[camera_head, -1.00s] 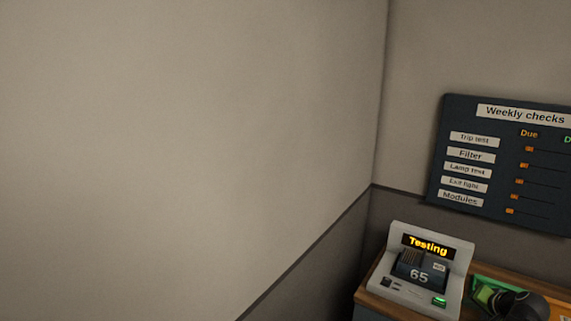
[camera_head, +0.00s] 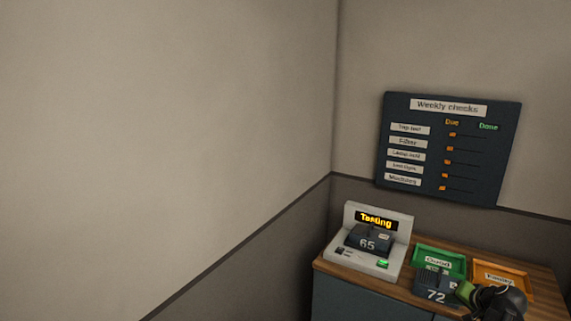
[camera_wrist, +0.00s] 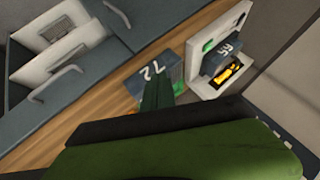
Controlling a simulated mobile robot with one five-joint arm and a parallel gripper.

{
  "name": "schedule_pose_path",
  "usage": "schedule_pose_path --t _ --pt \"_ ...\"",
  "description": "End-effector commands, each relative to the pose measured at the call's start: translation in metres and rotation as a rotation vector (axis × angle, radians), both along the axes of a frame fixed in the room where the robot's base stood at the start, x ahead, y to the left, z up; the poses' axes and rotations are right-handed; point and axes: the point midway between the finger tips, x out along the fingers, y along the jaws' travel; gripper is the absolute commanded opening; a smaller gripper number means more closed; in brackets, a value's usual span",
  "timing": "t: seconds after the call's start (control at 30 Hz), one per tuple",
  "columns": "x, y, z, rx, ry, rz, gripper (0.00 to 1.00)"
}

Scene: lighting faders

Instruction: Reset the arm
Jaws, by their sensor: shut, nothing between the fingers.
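My gripper (camera_head: 463,291) is at the lower right of the head view, over the counter's front edge and close to a dark module marked 72 (camera_head: 436,288). In the wrist view its dark green fingers (camera_wrist: 158,93) are together and empty, and they overlap the module marked 72 (camera_wrist: 146,77) in the picture. I cannot tell whether they touch it. A dark green part of my arm fills the bottom of the wrist view.
A white tester reading "Testing" (camera_head: 398,225) holds module 65 (camera_head: 368,240) on the wooden counter (camera_head: 545,290). Green (camera_head: 425,252) and orange (camera_head: 520,273) trays lie beside it. A "Weekly checks" board (camera_head: 420,175) hangs behind. Pale open drawers (camera_wrist: 75,45) show in the wrist view.

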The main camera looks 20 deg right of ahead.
Motion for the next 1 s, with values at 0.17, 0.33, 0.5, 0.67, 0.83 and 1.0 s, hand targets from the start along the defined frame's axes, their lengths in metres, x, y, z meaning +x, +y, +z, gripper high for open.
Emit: schedule_pose_path --t 0.17,0.33,0.5,0.67,0.83,1.0 --pt "0.043 0.033 0.000 -0.001 0.001 0.077 0.00" --pt "0.084 0.066 0.001 -0.002 0.001 0.153 0.00" --pt "0.133 0.114 0.001 -0.003 0.001 0.254 0.00" --pt "0.190 0.186 -0.001 -0.013 0.019 0.394 0.00" --pt "0.249 0.317 -0.012 -0.038 0.089 0.634 0.00" --pt "0.268 0.461 -0.031 -0.073 0.215 0.887 0.00"
